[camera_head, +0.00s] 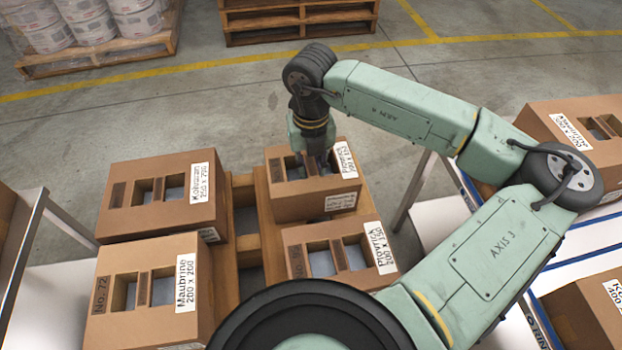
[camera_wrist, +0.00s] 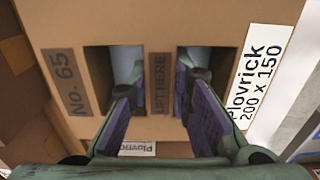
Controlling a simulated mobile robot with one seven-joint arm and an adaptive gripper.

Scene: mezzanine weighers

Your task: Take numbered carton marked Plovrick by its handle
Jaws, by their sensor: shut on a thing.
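The brown carton marked Plovrick (camera_wrist: 110,24) fills the wrist view, with "No. 65" on its left and "Plovrick 200 x 150" on its right. Its handle is the strip (camera_wrist: 159,76) between two dark openings. My gripper (camera_wrist: 158,98) has one finger in each opening and is shut on this handle. In the head view, my gripper (camera_head: 311,165) comes down from above into the far right carton (camera_head: 284,191) of the group. A second carton labelled Plovrick (camera_head: 300,237) stands nearer in the head view. I cannot tell whether the held carton is raised.
The Kolquann-like labelled carton (camera_head: 122,216) and the Maubrine carton (camera_head: 205,262) stand at left on a wooden pallet (camera_head: 243,208). A metal-edged table (camera_head: 33,240) is at far left. Another table (camera_head: 436,211) at right bears cartons.

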